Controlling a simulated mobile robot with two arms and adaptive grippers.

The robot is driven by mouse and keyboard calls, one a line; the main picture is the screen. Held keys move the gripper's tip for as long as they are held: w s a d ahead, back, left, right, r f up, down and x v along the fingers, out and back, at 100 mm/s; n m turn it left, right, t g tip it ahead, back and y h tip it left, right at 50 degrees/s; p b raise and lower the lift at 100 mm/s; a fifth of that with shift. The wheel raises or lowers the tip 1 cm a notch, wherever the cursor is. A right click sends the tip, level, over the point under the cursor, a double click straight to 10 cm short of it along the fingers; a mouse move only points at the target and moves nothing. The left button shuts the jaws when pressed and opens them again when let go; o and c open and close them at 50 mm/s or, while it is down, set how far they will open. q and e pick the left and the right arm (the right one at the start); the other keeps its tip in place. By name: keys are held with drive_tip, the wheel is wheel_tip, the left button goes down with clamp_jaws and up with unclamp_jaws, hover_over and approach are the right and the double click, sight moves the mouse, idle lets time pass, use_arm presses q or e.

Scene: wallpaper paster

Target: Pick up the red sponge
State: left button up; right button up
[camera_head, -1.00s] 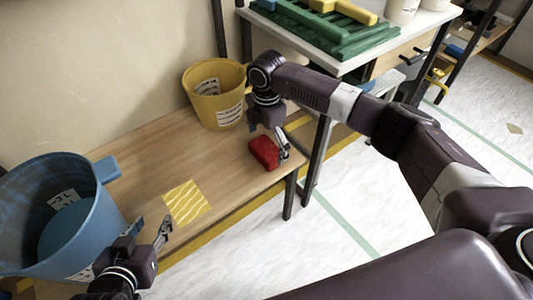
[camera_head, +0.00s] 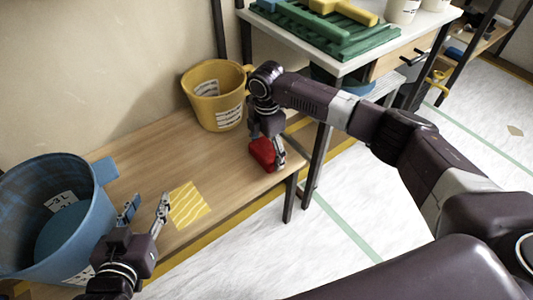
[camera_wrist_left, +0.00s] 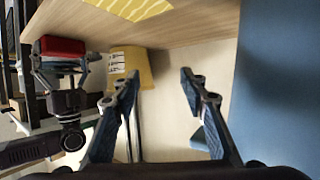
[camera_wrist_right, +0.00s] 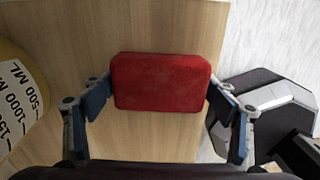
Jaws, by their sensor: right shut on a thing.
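The red sponge (camera_head: 263,153) is at the right end of the wooden bench (camera_head: 150,155). My right gripper (camera_head: 266,158) is over it from above, with a finger on either side. In the right wrist view the red sponge (camera_wrist_right: 161,82) fills the space between the fingers, and the gripper is shut on it. I cannot tell whether the sponge is clear of the bench. My left gripper (camera_head: 146,205) is open and empty above the bench, beside the blue bucket. Its spread fingers also show in the left wrist view (camera_wrist_left: 158,88).
A large blue bucket (camera_head: 85,235) stands at the bench's left end. A yellow bucket (camera_head: 217,97) stands behind the sponge. A yellow striped patch (camera_head: 188,204) lies on the bench. A white table (camera_head: 345,68) with a green rack (camera_head: 335,40) is at the back right.

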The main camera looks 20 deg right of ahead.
drive_tip(key=shift+r, duration=0.1)
drive_tip(key=shift+r, duration=0.2)
wheel_tip(320, 180, up, 6)
drive_tip(key=shift+f+p, duration=0.25)
drive_tip(key=shift+p, duration=0.8)
wheel_tip(320, 180, up, 5)
drive_tip(key=shift+p, duration=0.7)
wheel_tip(320, 180, up, 4)
drive_tip(key=p, duration=0.1)
hover_over(266, 149)
use_arm(q)
drive_tip(key=s+a+f+g+y, duration=0.1)
drive_tip(key=s+a+f+g, duration=0.1)
drive_tip(key=s, duration=0.3)
drive_tip(key=s+a+f+g, duration=0.2)
drive_tip(key=s+f+g, duration=0.2)
drive_tip(key=s, duration=0.2)
drive_tip(key=s+a+f+g+y+p, duration=0.1)
drive_tip(key=s+f+g, duration=0.2)
drive_tip(key=s, duration=0.2)
drive_tip(key=shift+s+a+n+g+y, duration=0.3)
drive_tip(key=shift+s+a, duration=0.1)
use_arm(e)
wheel_tip(266, 149, up, 5)
